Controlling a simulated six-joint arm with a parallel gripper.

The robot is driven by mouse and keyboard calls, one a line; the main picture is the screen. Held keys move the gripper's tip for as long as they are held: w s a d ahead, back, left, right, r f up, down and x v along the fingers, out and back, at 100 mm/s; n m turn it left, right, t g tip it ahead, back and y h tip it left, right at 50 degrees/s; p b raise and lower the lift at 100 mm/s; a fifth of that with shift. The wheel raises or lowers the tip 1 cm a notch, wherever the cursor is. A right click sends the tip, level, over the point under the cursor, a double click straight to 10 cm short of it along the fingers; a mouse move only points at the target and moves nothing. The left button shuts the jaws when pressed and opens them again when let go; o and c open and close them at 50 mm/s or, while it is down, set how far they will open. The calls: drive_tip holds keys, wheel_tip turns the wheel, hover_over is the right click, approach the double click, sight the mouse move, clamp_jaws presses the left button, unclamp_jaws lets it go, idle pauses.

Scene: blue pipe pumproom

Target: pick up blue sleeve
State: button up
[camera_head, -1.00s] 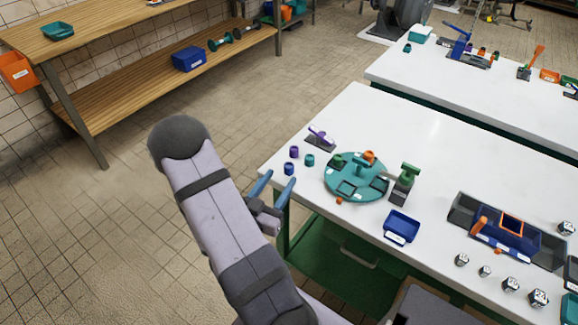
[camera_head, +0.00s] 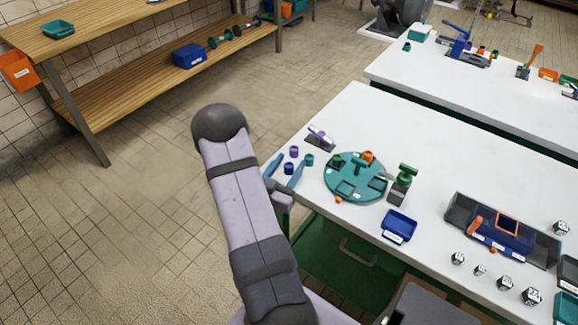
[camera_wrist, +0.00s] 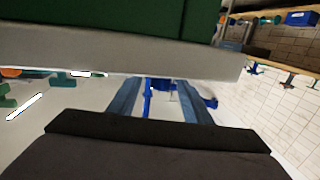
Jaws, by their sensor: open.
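The blue sleeve (camera_head: 289,168) is a small dark blue cylinder standing near the left corner of the white table. A purple sleeve (camera_head: 294,151) and a teal sleeve (camera_head: 309,160) stand close by. My gripper (camera_head: 291,158) is open at the table's left edge. In the head view its two blue fingers appear on either side of the blue sleeve, with nothing gripped. The fingers also show in the wrist view (camera_wrist: 160,88), reaching past the table edge. Blue shapes lie between and beside them there; I cannot tell which is the sleeve.
A teal round turntable (camera_head: 370,195) with fixtures stands to the right of the sleeves. A purple-topped stand (camera_head: 320,137) is just behind them. A blue tray (camera_head: 399,226) lies near the front edge. The green cabinet (camera_head: 340,250) is under the table.

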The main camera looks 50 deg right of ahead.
drive_tip(key=shift+d, duration=0.1)
clamp_jaws()
drive_tip(key=shift+r, duration=0.2)
